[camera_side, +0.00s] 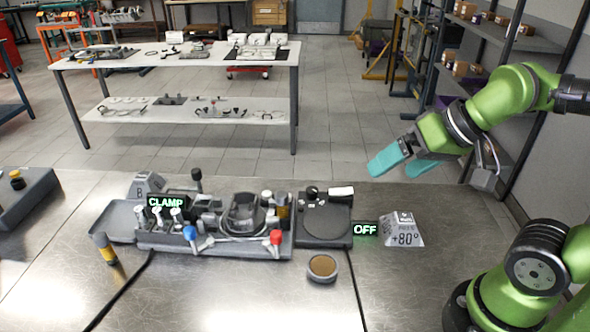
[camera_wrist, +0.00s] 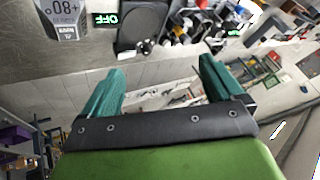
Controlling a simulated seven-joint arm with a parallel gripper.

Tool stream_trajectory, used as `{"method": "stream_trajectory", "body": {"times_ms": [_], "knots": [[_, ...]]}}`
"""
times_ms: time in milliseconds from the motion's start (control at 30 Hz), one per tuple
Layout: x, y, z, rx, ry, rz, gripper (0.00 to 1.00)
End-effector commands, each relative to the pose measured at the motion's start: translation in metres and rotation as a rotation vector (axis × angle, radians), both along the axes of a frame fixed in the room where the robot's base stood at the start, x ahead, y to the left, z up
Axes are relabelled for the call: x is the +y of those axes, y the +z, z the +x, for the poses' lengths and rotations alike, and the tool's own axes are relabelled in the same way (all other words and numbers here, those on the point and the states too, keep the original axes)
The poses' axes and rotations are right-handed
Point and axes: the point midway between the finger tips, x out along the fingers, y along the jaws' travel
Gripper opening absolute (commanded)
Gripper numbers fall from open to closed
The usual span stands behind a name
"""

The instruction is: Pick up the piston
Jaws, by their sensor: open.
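My gripper (camera_side: 398,168) is open and empty, held in the air above the back right of the bench. Its two teal fingers also show spread apart in the wrist view (camera_wrist: 163,72), with only floor and background between them. No part is plainly recognisable as the piston. A short round metal piece with a brown top (camera_side: 322,268), possibly the piston, stands on the bench in front of the black plate, left of and below my gripper. A grey clamp fixture (camera_side: 215,243) holds several parts, too small to tell apart.
A black plate unit (camera_side: 325,228) with an OFF sign (camera_side: 365,229) and a +80° block (camera_side: 403,230) stand right of the fixture.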

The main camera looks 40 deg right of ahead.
Motion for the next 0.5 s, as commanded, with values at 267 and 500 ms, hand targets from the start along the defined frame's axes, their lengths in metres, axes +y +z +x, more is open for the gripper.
{"method": "stream_trajectory", "body": {"times_ms": [267, 500], "knots": [[0.02, -0.006, 0.054, 0.161, 0.073, -0.012, 0.94], [0.05, -0.004, 0.138, 0.331, 0.065, -0.025, 0.94]]}}
